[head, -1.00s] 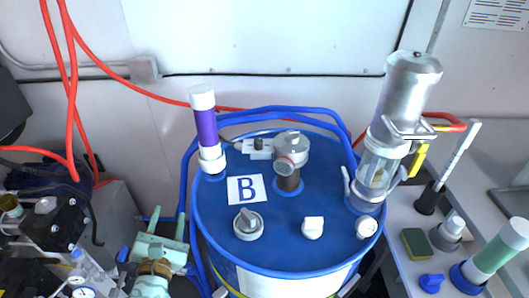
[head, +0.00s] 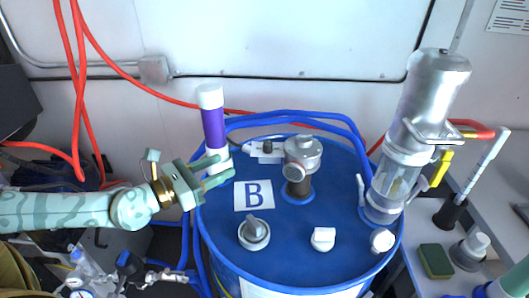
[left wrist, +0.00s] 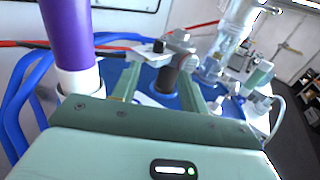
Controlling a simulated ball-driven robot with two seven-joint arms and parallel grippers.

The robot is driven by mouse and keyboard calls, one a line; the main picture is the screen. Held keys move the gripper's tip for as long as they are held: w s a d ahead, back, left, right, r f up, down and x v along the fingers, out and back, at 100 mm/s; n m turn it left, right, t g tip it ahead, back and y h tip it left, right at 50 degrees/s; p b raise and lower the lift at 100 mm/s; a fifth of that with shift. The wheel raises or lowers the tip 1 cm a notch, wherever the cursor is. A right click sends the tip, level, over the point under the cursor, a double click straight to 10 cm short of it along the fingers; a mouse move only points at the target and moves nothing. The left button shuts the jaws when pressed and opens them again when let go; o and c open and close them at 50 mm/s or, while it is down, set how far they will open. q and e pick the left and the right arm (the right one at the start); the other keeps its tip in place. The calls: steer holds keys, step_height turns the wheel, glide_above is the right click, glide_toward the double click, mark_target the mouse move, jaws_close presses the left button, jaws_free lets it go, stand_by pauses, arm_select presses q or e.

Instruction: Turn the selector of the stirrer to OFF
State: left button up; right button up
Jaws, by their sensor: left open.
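A blue drum (head: 240,264) stands in the middle of the head view. A grey metal unit (head: 302,152), which looks like the stirrer, stands on its lid, with a small light plate with a dark knob (head: 266,148) beside it. A grey knob with a raised bar (head: 254,233) sits near the lid's front. No lettering is readable, so I cannot tell which knob is the selector. My left gripper (head: 220,170) is open and empty at the lid's left edge, close to the purple-and-white tube (head: 214,125). Its fingers (left wrist: 160,85) point toward the metal unit in the left wrist view.
A clear-bodied pump with a metal cylinder (head: 430,95) rises at the lid's right. Two white caps (head: 323,238) (head: 382,240) stand at the lid's front right. Blue hoses (head: 290,114) loop behind the drum. A white label marked B (head: 253,195) lies between gripper and lid centre.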

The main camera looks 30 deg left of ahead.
mark_target(264, 146)
arm_select(q)
steer(key=p+x, duration=0.2)
steer(key=x, duration=1)
steer(key=shift+r+p, duration=0.15)
steer(key=shift+p, duration=0.15)
steer(key=shift+w+d, duration=0.25)
steer(key=shift+w, duration=0.25)
